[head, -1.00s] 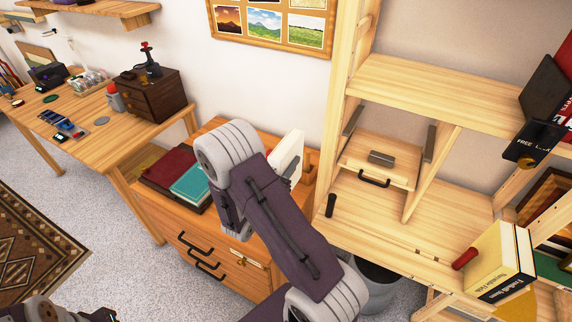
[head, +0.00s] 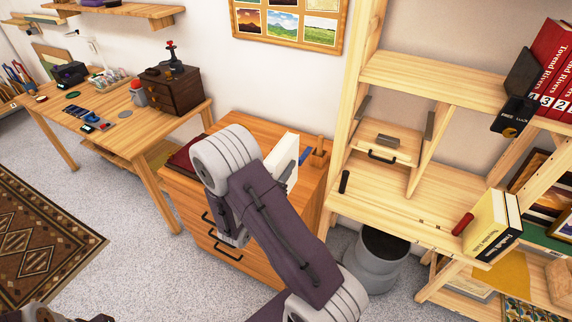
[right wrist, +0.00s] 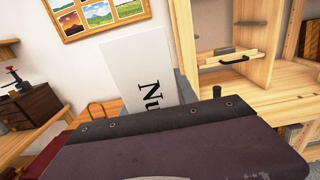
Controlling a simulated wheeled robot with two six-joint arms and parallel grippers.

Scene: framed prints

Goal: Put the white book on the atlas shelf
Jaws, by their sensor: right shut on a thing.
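The white book (head: 284,158) stands upright above the wooden drawer chest (head: 258,127), partly behind my right arm. In the right wrist view its white face (right wrist: 138,72) carries dark letters, "Nu". My right gripper (head: 281,178) is shut on it, with its fingers mostly hidden. Whether the book touches the chest top is unclear. The wooden shelf unit (head: 405,75) stands to the right. Red volumes (head: 551,75) stand on its upper board; no label shows which board is the atlas shelf. Part of my left arm shows at the bottom left; its fingers cannot be made out.
A yellow book (head: 487,228) and a red cylinder (head: 463,224) are on the lower board. A grey bin (head: 377,262) stands below. The upper board is bare left of the bookend. A dark red book (head: 186,155) lies on the chest.

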